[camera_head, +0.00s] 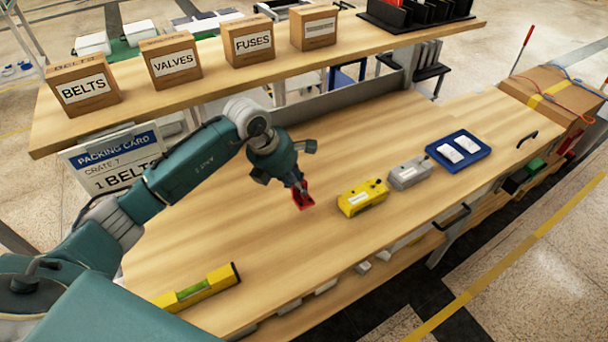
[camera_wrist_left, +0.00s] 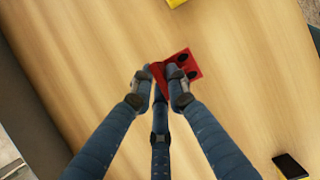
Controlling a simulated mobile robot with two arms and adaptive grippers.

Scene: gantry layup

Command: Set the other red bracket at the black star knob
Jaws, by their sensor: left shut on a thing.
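My left gripper (camera_head: 300,188) is shut on a red bracket (camera_head: 304,201) over the middle of the wooden workbench. In the left wrist view the red bracket (camera_wrist_left: 184,66) is an angled piece with two dark round holes, between the fingertips of my left gripper (camera_wrist_left: 163,75). I cannot tell whether it touches the bench. A yellow block (camera_head: 362,199) sits just right of the bracket, and a grey block (camera_head: 409,174) stands beyond it. Each has a small dark part on top; I cannot tell whether either is the black star knob. No second red bracket shows clearly. My right gripper is out of view.
A blue tray (camera_head: 482,159) with two white items lies at the right. A yellow-green level (camera_head: 198,290) lies near the front left. A raised shelf (camera_head: 215,78) with labelled boxes runs along the back. The bench between level and yellow block is clear.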

